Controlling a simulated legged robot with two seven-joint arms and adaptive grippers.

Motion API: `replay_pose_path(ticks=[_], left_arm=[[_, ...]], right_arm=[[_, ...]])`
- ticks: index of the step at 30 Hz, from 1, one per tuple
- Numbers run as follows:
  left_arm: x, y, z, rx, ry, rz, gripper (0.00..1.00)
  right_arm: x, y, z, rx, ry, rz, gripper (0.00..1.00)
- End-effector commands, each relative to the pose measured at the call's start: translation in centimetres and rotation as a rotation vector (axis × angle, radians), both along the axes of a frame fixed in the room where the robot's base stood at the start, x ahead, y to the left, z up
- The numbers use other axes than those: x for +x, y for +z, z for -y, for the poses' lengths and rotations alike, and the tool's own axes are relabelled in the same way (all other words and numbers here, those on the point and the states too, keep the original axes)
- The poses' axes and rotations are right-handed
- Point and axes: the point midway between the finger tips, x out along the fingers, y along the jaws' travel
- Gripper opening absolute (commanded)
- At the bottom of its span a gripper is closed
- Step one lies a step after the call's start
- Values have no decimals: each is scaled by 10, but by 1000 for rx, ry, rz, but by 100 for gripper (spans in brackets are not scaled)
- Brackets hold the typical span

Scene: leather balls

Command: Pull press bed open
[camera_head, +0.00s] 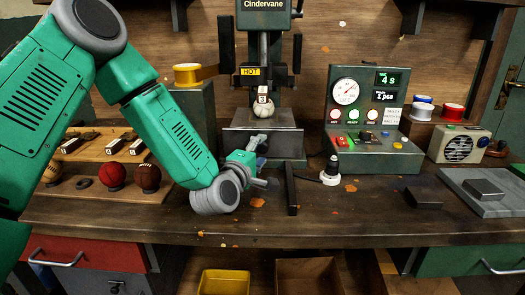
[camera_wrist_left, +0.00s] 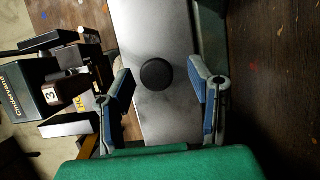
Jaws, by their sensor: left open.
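The press (camera_head: 265,50), marked Cindervane, stands at the back middle of the bench. Its grey metal bed (camera_head: 290,140) is under the press head, with a pale ball (camera_head: 263,107) above it. My left gripper (camera_head: 264,163) is in front of the bed, open and empty. In the left wrist view, a round black knob (camera_wrist_left: 156,74) sits on a grey metal surface (camera_wrist_left: 150,25), probably the bed's front. The open left gripper (camera_wrist_left: 161,78) has one finger on each side of the knob, apart from it. My right gripper is not in view.
A control box (camera_head: 370,120) is at the back right. A board with balls (camera_head: 112,176) is at the left. The front bench is mostly clear.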

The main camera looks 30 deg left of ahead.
Motion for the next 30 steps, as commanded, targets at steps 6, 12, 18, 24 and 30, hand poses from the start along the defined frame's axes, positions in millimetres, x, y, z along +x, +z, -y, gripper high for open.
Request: replay_pose_path(ticks=[6, 12, 18, 24, 30], left_arm=[[14, 0, -3, -2, 0, 1, 47], [14, 0, -4, -3, 0, 0, 47], [14, -1, -4, -2, 0, -1, 0], [13, -2, -3, -3, 0, -4, 0], [5, -3, 3, -4, -1, -10, 0]], right_arm=[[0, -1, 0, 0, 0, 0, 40], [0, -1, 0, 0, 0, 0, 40], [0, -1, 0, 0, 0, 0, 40], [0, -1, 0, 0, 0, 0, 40], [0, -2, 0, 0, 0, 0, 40]])
